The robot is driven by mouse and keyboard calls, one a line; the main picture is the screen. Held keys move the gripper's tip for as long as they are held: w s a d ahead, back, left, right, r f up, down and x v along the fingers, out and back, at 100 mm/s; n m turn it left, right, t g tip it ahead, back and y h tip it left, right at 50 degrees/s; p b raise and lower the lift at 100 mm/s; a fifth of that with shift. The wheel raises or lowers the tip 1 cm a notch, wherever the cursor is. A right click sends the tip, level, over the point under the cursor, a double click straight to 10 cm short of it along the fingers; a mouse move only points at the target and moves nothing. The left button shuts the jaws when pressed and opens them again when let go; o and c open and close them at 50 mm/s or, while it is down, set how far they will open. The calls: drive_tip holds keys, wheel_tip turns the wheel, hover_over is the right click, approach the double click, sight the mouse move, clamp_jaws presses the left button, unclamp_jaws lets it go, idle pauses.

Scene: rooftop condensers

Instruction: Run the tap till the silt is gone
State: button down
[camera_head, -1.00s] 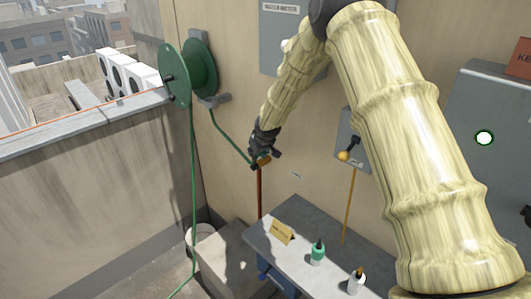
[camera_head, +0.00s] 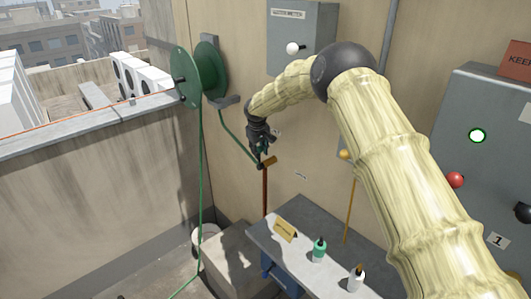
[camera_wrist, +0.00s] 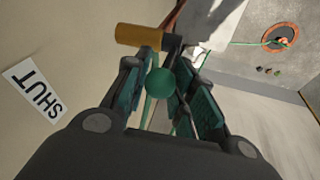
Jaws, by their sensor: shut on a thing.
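The tap stands out from the beige wall, with a brass-coloured cylinder (camera_head: 269,160) above a brown pipe (camera_head: 265,195). The cylinder also shows at the top of the wrist view (camera_wrist: 138,36). My gripper (camera_head: 260,152) is at the tap, just left of the cylinder. In the wrist view its green-padded fingers are shut on a round green knob (camera_wrist: 160,82). A white "SHUT" label (camera_wrist: 35,90) is on the wall at the left. What the knob joins onto is partly hidden by the fingers. I cannot make out any water or silt.
A green hose reel (camera_head: 198,75) hangs left of the tap, its hose running down. A pale bucket (camera_head: 206,237) stands below. A grey bench (camera_head: 300,240) holds a tan sign, a green bottle (camera_head: 319,250) and a white bottle (camera_head: 356,279). Grey cabinets (camera_head: 490,150) stand right.

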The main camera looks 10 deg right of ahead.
idle(0.3)
drive_tip(key=c, duration=1.1)
unclamp_jaws()
drive_tip(key=shift+w, duration=0.1)
drive_tip(key=shift+c, duration=0.2)
drive_tip(key=v, duration=1.2)
drive_tip(key=shift+w+a, duration=0.15)
drive_tip(key=shift+a, duration=0.1)
